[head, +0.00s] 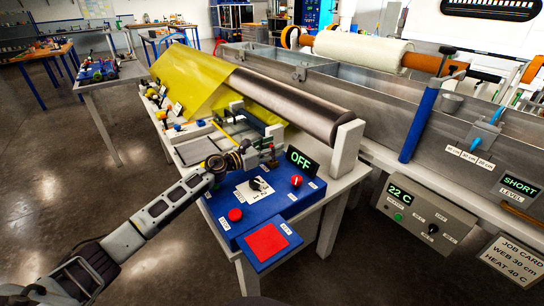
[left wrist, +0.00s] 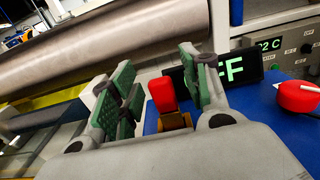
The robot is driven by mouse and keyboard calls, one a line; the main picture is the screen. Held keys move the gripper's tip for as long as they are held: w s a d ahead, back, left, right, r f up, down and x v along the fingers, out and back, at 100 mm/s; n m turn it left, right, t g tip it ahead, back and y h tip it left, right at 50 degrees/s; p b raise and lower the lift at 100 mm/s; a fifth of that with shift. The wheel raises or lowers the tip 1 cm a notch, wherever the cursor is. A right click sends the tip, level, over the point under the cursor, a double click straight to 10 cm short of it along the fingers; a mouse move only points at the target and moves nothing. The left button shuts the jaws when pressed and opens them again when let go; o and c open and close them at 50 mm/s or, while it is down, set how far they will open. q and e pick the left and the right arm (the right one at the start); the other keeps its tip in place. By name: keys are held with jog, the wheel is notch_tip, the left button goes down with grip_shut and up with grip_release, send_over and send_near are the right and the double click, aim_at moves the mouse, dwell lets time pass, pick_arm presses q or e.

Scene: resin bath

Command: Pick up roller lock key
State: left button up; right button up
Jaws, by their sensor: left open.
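A red-headed piece, which looks like the roller lock key (left wrist: 162,93), stands upright above a brass-coloured block (left wrist: 175,121) at the edge of the blue control box. My left gripper (left wrist: 158,88) is open, with its green-padded fingers on either side of the red head and gaps showing on both sides. In the head view my left gripper (head: 262,152) is at the back edge of the blue control box (head: 286,204), near the roller's front end. The key is too small and covered there to make out clearly. My right gripper is not in view.
A dark steel roller (head: 290,103) with yellow film (head: 190,78) lies behind the gripper, beside a white end post (head: 346,147). A lit OFF display (head: 301,162), a red knob (head: 296,181) and a red pad (head: 266,242) are close by. A metal bath (head: 460,130) stands right.

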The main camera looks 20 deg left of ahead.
pick_arm(q)
jog(key=shift+c, duration=0.4)
grip_shut()
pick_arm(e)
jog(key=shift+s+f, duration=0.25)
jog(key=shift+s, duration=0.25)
pick_arm(q)
jog(key=shift+r, duration=0.15)
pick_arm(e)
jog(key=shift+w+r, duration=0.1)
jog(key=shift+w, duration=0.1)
pick_arm(q)
jog(key=shift+r, duration=0.1)
jog(key=shift+r+p, duration=0.3)
jog(key=shift+r, duration=0.15)
notch_tip(320, 180, up, 7)
jog(key=p, duration=0.2)
jog(key=shift+f+p, duration=0.1)
jog(key=shift+p, duration=0.2)
jog(key=shift+r+p, duration=0.35)
jog(key=shift+r, duration=0.55)
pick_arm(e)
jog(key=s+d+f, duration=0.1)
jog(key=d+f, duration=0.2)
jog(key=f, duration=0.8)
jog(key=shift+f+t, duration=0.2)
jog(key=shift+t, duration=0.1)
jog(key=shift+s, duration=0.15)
